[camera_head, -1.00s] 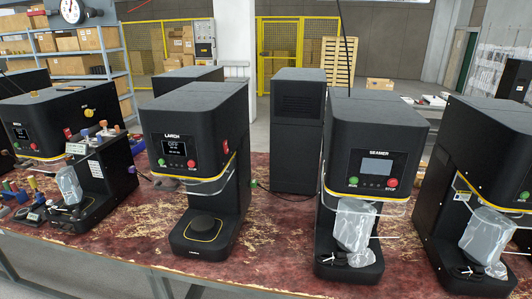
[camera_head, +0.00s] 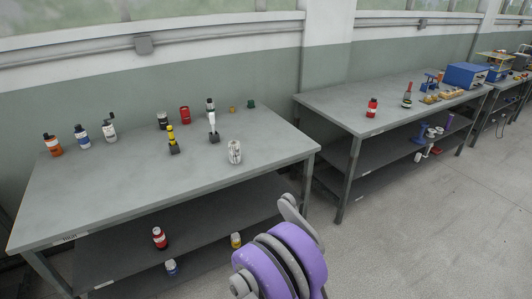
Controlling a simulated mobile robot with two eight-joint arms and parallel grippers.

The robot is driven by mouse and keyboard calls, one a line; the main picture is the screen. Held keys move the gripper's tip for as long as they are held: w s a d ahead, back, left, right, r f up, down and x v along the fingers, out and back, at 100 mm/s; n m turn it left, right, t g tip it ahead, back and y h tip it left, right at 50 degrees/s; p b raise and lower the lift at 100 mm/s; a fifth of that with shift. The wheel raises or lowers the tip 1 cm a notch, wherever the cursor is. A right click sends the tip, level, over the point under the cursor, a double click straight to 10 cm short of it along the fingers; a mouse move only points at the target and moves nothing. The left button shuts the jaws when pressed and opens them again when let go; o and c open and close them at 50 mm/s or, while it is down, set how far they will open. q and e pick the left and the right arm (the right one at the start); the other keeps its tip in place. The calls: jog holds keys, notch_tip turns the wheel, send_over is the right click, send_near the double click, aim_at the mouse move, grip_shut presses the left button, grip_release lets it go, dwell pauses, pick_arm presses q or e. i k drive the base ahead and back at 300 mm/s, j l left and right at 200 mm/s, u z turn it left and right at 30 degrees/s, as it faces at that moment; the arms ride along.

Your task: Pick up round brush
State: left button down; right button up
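Two upright brush-like tools stand on the near grey workbench (camera_head: 110,185). One has a yellow upper part and a dark block-like base, the yellow tool (camera_head: 172,140). The other, the white-handled tool (camera_head: 212,125), has a pale tapered body above a dark base. I cannot tell at this size whether either is the round brush. Neither of my grippers is in view. A purple and grey jointed part at the bottom centre looks like my own arm, and it hides a little of the floor and bench's right end.
An orange-brown bottle (camera_head: 53,145), a blue-white bottle (camera_head: 82,137), a white spray bottle (camera_head: 109,128), a red can (camera_head: 185,115) and a white patterned can (camera_head: 234,152) stand on the bench. A second bench (camera_head: 345,105) stands right. Floor (camera_head: 430,230) is clear at lower right.

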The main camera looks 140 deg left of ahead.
aim_at(170, 129)
jog(key=u, duration=5)
